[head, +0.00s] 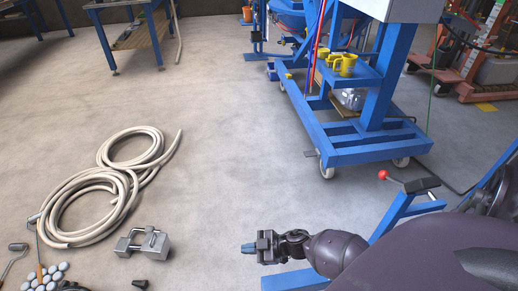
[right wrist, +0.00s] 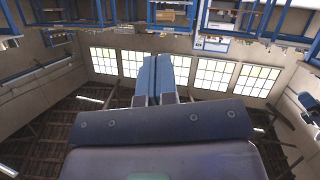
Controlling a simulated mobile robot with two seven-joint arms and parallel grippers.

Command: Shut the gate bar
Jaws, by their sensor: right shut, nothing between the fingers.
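No part is plainly recognisable as the gate bar. A lever with a red ball knob (head: 383,174) sits on a dark block (head: 421,185) on top of a blue frame (head: 395,212) at the right of the head view. Whether this is the gate bar, I cannot tell. My right gripper (head: 248,248) is low in the head view, left of the blue frame and apart from the knob. Its blue fingers are together and empty. They also show shut in the right wrist view (right wrist: 158,80). My left gripper is not clearly seen.
A blue wheeled machine (head: 340,145) stands at the upper right. A coiled cream hose (head: 125,190) and a grey metal block (head: 143,243) lie on the floor at left. A blue-legged bench (head: 108,45) is at the back. The middle floor is clear.

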